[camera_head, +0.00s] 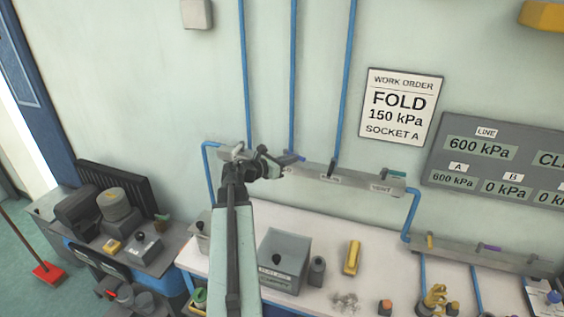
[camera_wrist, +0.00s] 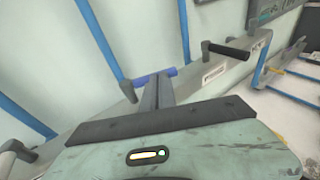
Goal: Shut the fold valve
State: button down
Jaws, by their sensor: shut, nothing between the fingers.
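Several lever valves sit on a grey manifold bar (camera_head: 355,184) on the wall. A blue-purple lever (camera_head: 292,158) is nearest my gripper (camera_head: 274,163); it also shows in the wrist view (camera_wrist: 168,72), lying across just beyond my fingertips (camera_wrist: 156,82). A black lever (camera_head: 333,168) is to its right, and it shows in the wrist view (camera_wrist: 230,49) pointing right. A teal lever (camera_head: 393,173) is at the bar's right end, by a label that seems to read VENT. I cannot read which lever is marked fold. My gripper is shut and empty; I cannot tell whether it touches the blue-purple lever.
A work order sign (camera_head: 400,105) reads FOLD 150 kPa, socket A. A gauge panel (camera_head: 480,133) shows line 600, A 600, B 0 kPa. Blue pipes (camera_head: 292,80) rise above the bar. A cluttered bench (camera_head: 335,225) lies below; a lower bar (camera_head: 470,252) is at right.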

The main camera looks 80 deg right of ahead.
jog(key=shift+s+d, duration=0.3)
jog(key=shift+s, duration=0.2)
jog(key=shift+s+d, duration=0.25)
jog(key=shift+s, duration=0.25)
jog(key=p+v, duration=0.1)
jog(key=v, duration=0.6)
jog(key=shift+w+a, duration=0.25)
jog(key=shift+r, duration=0.1)
